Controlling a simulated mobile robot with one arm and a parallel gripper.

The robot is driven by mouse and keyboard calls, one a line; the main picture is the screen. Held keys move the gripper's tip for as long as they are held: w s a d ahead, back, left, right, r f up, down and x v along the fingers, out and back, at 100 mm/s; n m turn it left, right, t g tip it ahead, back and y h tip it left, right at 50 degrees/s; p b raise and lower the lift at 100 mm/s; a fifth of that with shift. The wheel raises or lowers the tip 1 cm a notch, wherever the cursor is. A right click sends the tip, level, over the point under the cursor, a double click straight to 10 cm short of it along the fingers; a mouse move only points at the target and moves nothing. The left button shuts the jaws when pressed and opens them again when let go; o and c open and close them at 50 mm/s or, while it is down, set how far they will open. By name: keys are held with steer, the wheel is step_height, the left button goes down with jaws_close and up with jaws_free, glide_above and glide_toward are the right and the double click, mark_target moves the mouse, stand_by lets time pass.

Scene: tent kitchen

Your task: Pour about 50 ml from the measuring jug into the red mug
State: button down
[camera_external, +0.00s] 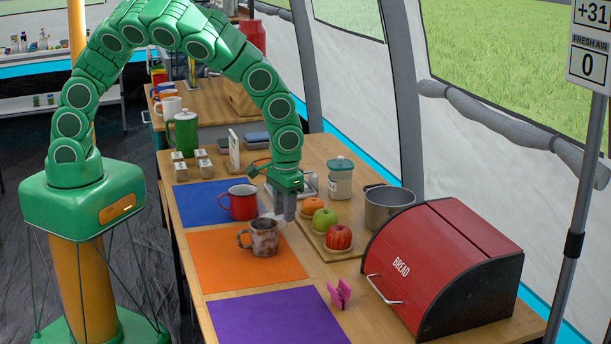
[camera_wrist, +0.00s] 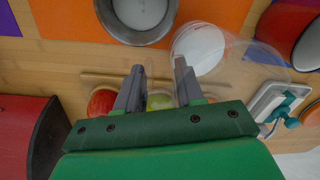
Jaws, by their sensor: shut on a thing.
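The red mug (camera_external: 242,202) stands upright on the blue mat, and it also shows at the right of the wrist view (camera_wrist: 296,35). The clear measuring jug (camera_wrist: 240,62), with a pale disc of contents inside, shows in the wrist view between my gripper and the red mug. It is hard to make out in the outside view, and I cannot tell its tilt. My gripper (camera_wrist: 157,86) points down and is shut on the jug, its fingers apart; the see-through part between them is unclear. In the outside view my gripper (camera_external: 286,208) is right of the red mug.
A speckled mug (camera_external: 264,238) stands close by on the orange mat (camera_external: 220,262). A fruit board (camera_external: 318,246), a lidded jar (camera_external: 340,180) and a metal pot (camera_external: 388,205) are to the right. A red bread bin (camera_external: 440,265) fills the front right. The purple mat (camera_external: 275,318) is clear.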

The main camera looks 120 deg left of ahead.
steer(key=shift+s, duration=0.1)
stand_by(0.3)
steer(key=shift+s+a+t+h, duration=0.2)
steer(key=shift+s+t+h, duration=0.35)
steer(key=shift+t, duration=0.45)
steer(key=shift+s+a+r+t+h, duration=0.25)
steer(key=shift+s+a+r+t, duration=0.1)
steer(key=shift+s+r+t, duration=0.2)
steer(key=shift+s+a+r+t+h, duration=0.2)
steer(key=shift+s+a+r+t, duration=0.05)
steer(key=shift+s+t, duration=0.3)
steer(key=shift+s+a+r+t+h, duration=0.25)
steer(key=shift+s+t, duration=0.15)
steer(key=shift+t, duration=0.1)
steer(key=s+a+r+t+h, duration=0.2)
steer(key=s+r+t, duration=0.2)
steer(key=r+t, duration=0.1)
steer(key=shift+r+h, duration=0.3)
steer(key=shift+h, duration=0.05)
steer(key=shift+s+t, duration=0.15)
steer(key=shift+t, duration=0.45)
steer(key=shift+s+a+r+t+h+p, duration=0.4)
steer(key=shift+s+r+t+h, duration=0.15)
steer(key=shift+t, duration=0.15)
